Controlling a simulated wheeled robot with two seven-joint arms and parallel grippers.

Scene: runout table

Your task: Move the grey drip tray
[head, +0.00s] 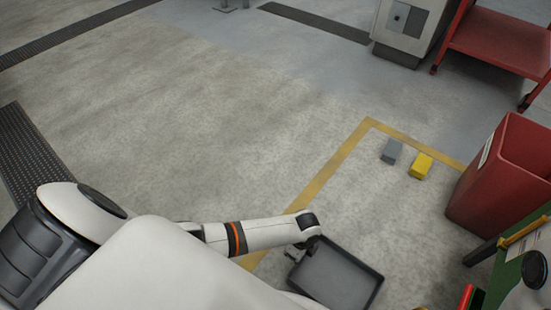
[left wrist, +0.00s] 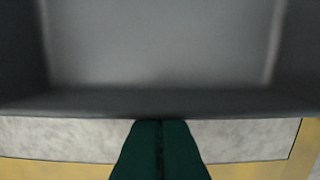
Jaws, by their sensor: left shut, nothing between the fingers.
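The grey drip tray (head: 341,276) is a shallow dark rectangular tray lying on the floor at the bottom middle of the head view. In the left wrist view the tray (left wrist: 160,45) fills the upper part, with its near wall running across the frame. My left gripper (head: 293,256) is at the tray's left edge in the head view. In the left wrist view the two green fingers (left wrist: 160,124) are together and empty, their tips at the outer side of the near wall. I cannot tell if they touch it. My right gripper is not in view.
Yellow lines (head: 330,170) mark a floor area. A grey block (head: 391,151) and a yellow block (head: 421,166) lie inside it. A red bin (head: 500,180) stands at the right, beside a green structure (head: 515,285). A red cart (head: 500,40) is at the back. Open floor lies left.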

